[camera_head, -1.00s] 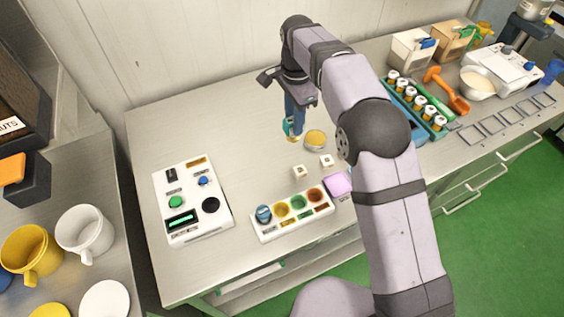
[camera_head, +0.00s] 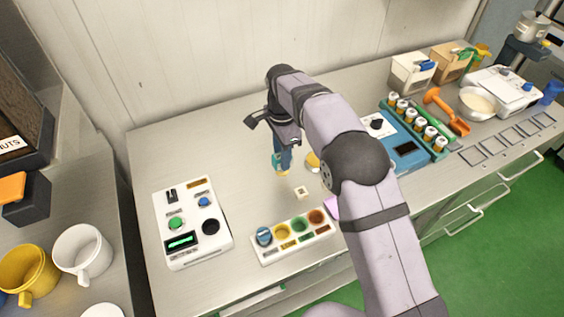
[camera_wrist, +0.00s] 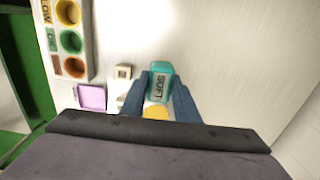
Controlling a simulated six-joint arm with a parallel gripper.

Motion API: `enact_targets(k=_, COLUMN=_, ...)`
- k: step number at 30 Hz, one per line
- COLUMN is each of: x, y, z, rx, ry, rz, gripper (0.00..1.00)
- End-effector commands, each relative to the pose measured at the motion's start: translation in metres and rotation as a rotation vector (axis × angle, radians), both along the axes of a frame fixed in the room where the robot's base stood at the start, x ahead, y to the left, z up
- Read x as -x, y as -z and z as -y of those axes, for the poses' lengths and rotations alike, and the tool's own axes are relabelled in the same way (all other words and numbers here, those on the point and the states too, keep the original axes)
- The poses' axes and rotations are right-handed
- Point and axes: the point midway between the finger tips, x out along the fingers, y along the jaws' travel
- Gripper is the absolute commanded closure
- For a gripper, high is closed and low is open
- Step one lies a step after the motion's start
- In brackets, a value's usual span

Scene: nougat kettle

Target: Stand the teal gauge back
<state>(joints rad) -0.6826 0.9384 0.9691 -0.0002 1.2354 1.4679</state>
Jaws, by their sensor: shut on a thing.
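The teal gauge (camera_wrist: 160,84), a small block marked SOFT, is between the two blue fingers of my gripper (camera_wrist: 158,98) in the wrist view. In the head view my gripper (camera_head: 281,166) points down over the table's middle, behind the white holder, with a bit of teal at its tip. My gripper is shut on the gauge. Whether the gauge touches the table is unclear. The white holder (camera_head: 286,249) has yellow, green and orange round wells and a blue-capped item at its left end. The wrist view shows part of this holder (camera_wrist: 87,45) at upper left.
A yellow dish (camera_head: 312,160) is just right of my gripper. A small pale cube (camera_head: 301,192) and a pink pad (camera_head: 332,207) lie between it and the holder. A white control box (camera_head: 187,250) stands left. A blue device (camera_head: 407,153) is right, partly behind my arm.

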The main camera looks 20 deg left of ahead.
Motion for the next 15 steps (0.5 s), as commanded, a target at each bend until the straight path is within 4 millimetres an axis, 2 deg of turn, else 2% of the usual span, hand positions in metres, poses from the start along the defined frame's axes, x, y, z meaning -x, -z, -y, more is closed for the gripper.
enact_targets(k=5, x=0.000, y=0.003, z=0.000, rx=-0.001, ry=0.000, rz=0.001, gripper=0.88)
enact_targets(k=15, x=0.000, y=0.036, z=0.000, rx=-0.001, ry=0.000, rz=0.001, gripper=0.88)
